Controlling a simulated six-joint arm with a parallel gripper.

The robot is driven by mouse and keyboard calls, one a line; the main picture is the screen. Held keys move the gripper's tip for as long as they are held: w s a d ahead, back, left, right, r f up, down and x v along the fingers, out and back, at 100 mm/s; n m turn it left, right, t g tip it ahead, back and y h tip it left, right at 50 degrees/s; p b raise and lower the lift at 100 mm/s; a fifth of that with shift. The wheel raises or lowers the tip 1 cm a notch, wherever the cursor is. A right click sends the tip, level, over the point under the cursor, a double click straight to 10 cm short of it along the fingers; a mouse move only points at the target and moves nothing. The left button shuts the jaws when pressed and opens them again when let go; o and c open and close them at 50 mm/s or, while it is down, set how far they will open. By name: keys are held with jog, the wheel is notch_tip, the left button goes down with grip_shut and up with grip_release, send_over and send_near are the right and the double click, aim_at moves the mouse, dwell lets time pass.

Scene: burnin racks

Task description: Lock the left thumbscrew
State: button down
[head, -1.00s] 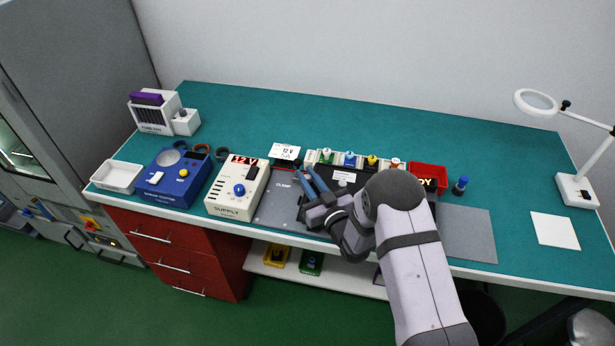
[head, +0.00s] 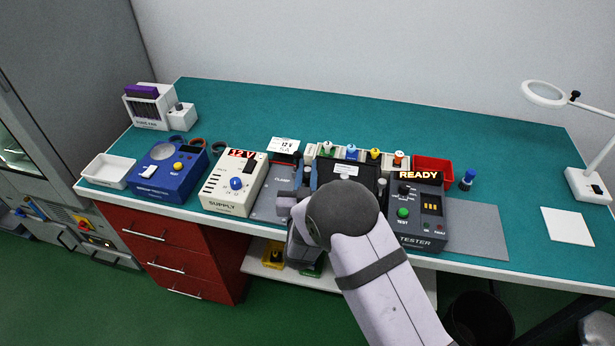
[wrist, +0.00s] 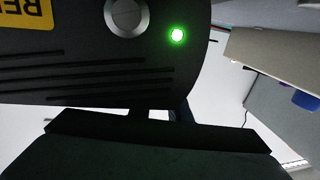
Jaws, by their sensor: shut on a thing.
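A dark unit (head: 352,171) with a white label stands at the middle of the bench's front, and its dark face (wrist: 90,60) with a round silver button and a lit green lamp fills the upper wrist view. A similar grey knob (head: 381,186) shows at the unit's right side. Whether the left thumbscrew is locked cannot be told.
A tester (head: 418,223) reading READY stands right of the unit. A white supply box (head: 228,199) and a blue device (head: 165,178) stand to the left. Several coloured-top items and a red bin (head: 434,166) are behind. The bench's right part has free room.

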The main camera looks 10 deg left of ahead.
jog(key=m+h+b, duration=0.2)
jog(key=m+h, duration=0.1)
jog(key=h, duration=0.2)
jog(key=shift+a+b, duration=0.15)
jog(key=shift+b, duration=0.25)
jog(key=shift+m+h+b, duration=0.35)
jog(key=shift+m+h, duration=0.35)
jog(key=shift+h, duration=0.2)
jog(key=shift+r, duration=0.15)
jog(key=c, duration=1.7)
grip_release()
jog(key=shift+o, duration=0.2)
jog(key=shift+s, duration=0.25)
jog(key=b+v, duration=0.2)
jog(key=v, duration=0.4)
jog(key=shift+s, duration=0.35)
jog(key=shift+w+a, duration=0.1)
